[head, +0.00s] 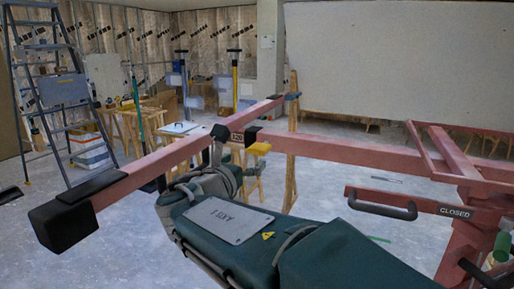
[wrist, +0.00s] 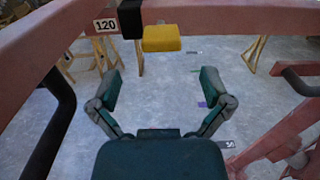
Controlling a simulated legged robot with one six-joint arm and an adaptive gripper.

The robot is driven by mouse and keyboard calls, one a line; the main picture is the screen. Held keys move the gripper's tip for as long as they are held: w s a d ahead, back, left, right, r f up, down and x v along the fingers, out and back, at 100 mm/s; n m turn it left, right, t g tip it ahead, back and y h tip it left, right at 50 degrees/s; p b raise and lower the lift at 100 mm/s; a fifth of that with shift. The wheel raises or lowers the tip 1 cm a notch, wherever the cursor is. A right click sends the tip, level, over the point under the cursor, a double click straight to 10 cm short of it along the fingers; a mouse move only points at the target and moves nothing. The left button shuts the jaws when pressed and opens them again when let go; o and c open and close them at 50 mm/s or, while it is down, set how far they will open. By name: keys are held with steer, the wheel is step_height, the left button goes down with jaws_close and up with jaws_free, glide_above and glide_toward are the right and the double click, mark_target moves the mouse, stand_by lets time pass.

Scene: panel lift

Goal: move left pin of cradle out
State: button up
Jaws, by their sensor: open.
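The cradle is a faded red frame; its long beam (head: 350,150) runs across the head view and along the top of the wrist view (wrist: 230,20). A second bar (head: 140,170) reaches toward the lower left and ends in a black block (head: 62,225). A yellow block (head: 259,149) hangs at the beam beside a black collar and a "120" label; it also shows in the wrist view (wrist: 162,38). I cannot tell whether it is the left pin. My gripper (wrist: 162,86) is open and empty, apart from the yellow block, which appears above and between the fingers.
A black handle (head: 383,205) sits on a red bar with a "CLOSED" label at the right. Dark curved bars flank my gripper at left (wrist: 50,125) and right (wrist: 302,80). A ladder (head: 55,90), sawhorses and a wooden post (head: 291,150) stand behind. Grey floor between is open.

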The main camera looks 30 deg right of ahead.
mark_target(261, 144)
steer(key=x, duration=0.9)
steer(key=shift+w, duration=0.1)
steer(key=c, duration=1.3)
